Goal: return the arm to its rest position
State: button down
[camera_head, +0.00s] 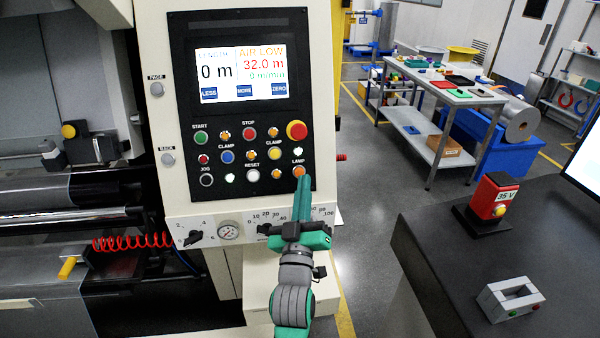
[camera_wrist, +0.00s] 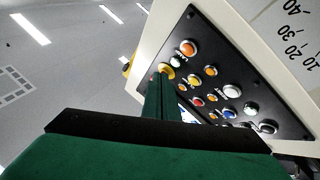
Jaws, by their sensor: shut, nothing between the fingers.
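My gripper (camera_head: 303,187) is green and shut, with nothing between its fingers. In the head view its fingertips point up at the lower right of the machine's button panel (camera_head: 188,166), close to the orange LAMP button (camera_head: 299,171). I cannot tell whether they touch it. In the wrist view my gripper (camera_wrist: 162,80) reaches toward the panel, with the orange button (camera_wrist: 189,48) just beyond and to the right of the fingertips. My arm is stretched out in front of the machine.
The control panel has a lit screen (camera_head: 238,73) reading "AIR LOW". Below it are a pressure gauge (camera_head: 230,232) and a scale strip. A dark table (camera_head: 440,240) at the right bears a red 35 V unit (camera_head: 492,197) and a grey block (camera_head: 510,298). Open floor lies between.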

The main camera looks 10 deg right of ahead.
jog(key=s+a+f+n+g+y, duration=0.1)
jog(key=s+a+f+y, duration=0.1)
jog(key=s+f, duration=0.8)
jog(key=s+a+f+g+y, duration=0.25)
jog(key=s+f, duration=0.55)
jog(key=f, duration=0.5)
jog(key=s+a+f+m+g, duration=0.1)
jog(key=s+a+f, duration=0.1)
jog(key=s, duration=1.1)
jog(key=s+a+f+m+g, duration=0.1)
jog(key=s+f, duration=0.4)
jog(key=s, duration=0.8)
jog(key=shift+s+a+m+g+y, duration=0.35)
jog(key=shift+s+a+m+y, duration=0.1)
jog(key=shift+a+m, duration=0.45)
jog(key=shift+a, duration=0.1)
